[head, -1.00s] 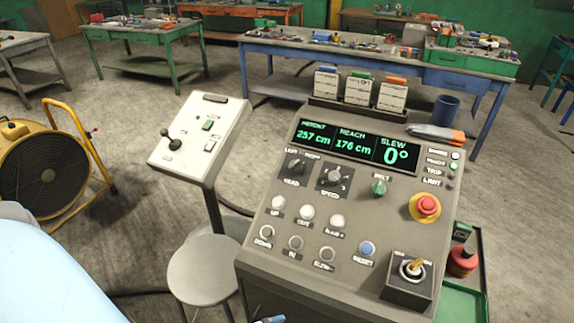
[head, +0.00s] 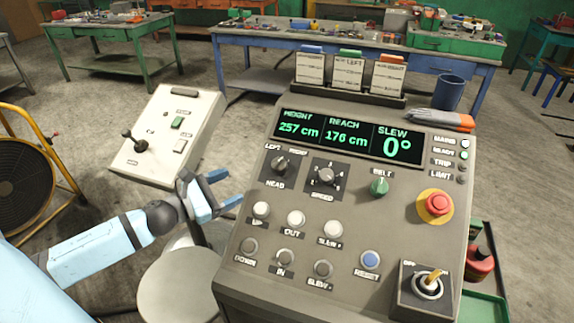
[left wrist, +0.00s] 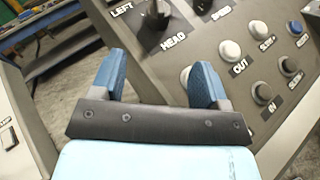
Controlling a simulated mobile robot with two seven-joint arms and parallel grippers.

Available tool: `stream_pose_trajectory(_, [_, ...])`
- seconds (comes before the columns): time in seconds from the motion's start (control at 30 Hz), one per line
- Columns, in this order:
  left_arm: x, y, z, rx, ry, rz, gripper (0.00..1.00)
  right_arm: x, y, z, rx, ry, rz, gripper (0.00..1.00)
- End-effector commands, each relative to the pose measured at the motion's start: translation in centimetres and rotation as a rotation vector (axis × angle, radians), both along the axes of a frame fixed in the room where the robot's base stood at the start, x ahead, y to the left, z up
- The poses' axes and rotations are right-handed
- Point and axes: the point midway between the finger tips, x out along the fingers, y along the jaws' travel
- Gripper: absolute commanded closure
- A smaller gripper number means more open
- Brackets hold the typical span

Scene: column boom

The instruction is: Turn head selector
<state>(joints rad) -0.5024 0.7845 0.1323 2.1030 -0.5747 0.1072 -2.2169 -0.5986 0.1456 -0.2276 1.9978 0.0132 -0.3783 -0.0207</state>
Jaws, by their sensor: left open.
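The head selector (head: 280,164) is a black rotary knob at the upper left of the grey console (head: 330,200), above a HEAD label, with LEFT and RIGHT-side lettering over it. In the left wrist view the selector (left wrist: 155,20) stands at the top, beyond the fingertips. My left gripper (head: 225,188) is open and empty, with blue fingers, just left of the console's left edge and short of the knob. In the left wrist view its two fingers (left wrist: 158,75) are spread apart. My right gripper is not in view.
The console display (head: 345,137) reads height 257 cm, reach 176 cm, slew 0°. The speed knob (head: 326,176), several push buttons and a red emergency stop (head: 439,203) are nearby. A white control box (head: 168,135) stands left, above a round stool (head: 180,288).

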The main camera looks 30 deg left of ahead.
Motion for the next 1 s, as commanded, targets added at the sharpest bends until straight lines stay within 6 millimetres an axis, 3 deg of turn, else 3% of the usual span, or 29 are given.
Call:
stream_pose_trajectory(0.3, [3.5,-1.3,0.3,0.006,-0.005,0.001,0.31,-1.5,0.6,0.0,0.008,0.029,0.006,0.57])
stream_pose_trajectory(0.7, [9.2,-3.6,0.3,0.003,-0.004,0.001,0.31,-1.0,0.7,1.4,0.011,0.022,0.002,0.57])
stream_pose_trajectory(1.0, [12.2,-4.8,0.1,0.003,-0.001,0.002,0.31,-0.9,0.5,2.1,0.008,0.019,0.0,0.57])
